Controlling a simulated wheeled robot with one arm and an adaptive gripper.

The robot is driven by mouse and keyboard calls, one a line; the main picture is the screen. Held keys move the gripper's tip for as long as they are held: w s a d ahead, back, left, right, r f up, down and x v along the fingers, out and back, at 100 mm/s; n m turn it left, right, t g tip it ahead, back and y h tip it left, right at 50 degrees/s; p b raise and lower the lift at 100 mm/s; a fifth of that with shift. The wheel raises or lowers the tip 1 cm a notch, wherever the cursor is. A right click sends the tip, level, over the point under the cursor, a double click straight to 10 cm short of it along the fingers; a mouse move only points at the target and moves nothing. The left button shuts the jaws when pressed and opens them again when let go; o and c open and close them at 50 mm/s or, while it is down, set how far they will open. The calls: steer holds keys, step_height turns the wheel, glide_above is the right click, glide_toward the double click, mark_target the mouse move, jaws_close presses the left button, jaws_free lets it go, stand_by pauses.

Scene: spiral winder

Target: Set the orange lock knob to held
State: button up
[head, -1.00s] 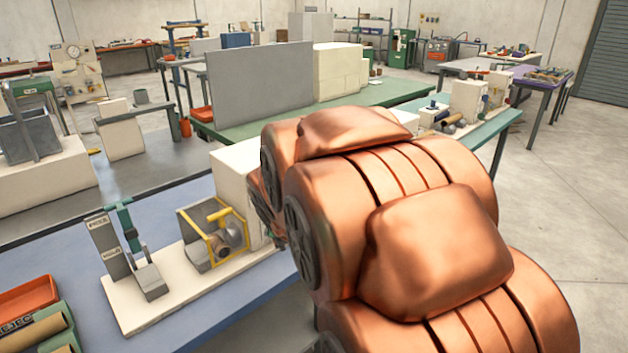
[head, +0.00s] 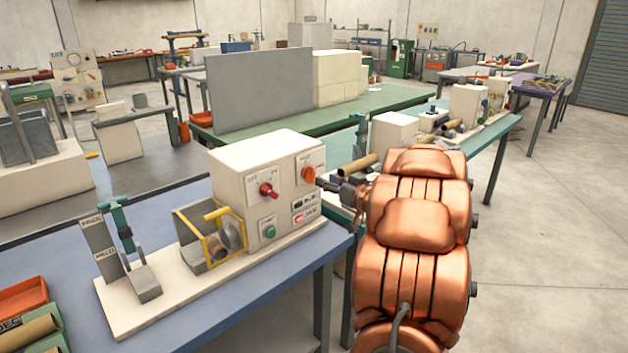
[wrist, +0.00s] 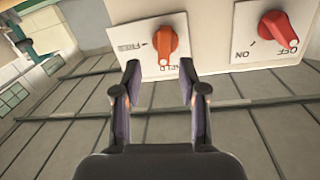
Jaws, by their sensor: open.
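The orange lock knob (head: 308,174) is on the upper right of the cream control box front (head: 280,205). In the wrist view the orange knob (wrist: 166,42) sits on a white plate. The plate has a FREE label on its left and a partly hidden label, seemingly HELD, below the knob. I cannot tell surely which label the knob points to. My gripper (head: 324,183) is just right of the knob in the head view. In the wrist view my gripper (wrist: 160,66) is open and empty, its fingertips apart on either side, just short of the knob.
A red ON/OFF knob (wrist: 278,30) is beside the orange one. A green button (head: 268,229) and small displays are lower on the box. A yellow-framed guard (head: 212,235) stands left of it on the blue bench. Open floor lies right.

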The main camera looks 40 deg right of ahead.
mark_target(314, 176)
steer(key=shift+t+y, duration=0.4)
steer(key=shift+y, duration=0.3)
steer(key=shift+w+f+p, duration=0.15)
steer(key=shift+w+p, duration=0.05)
steer(key=shift+w, duration=1.35)
steer(key=shift+w+f+p, duration=0.1)
steer(key=shift+w+p, duration=0.1)
steer(key=shift+w, duration=1.3)
jaws_close()
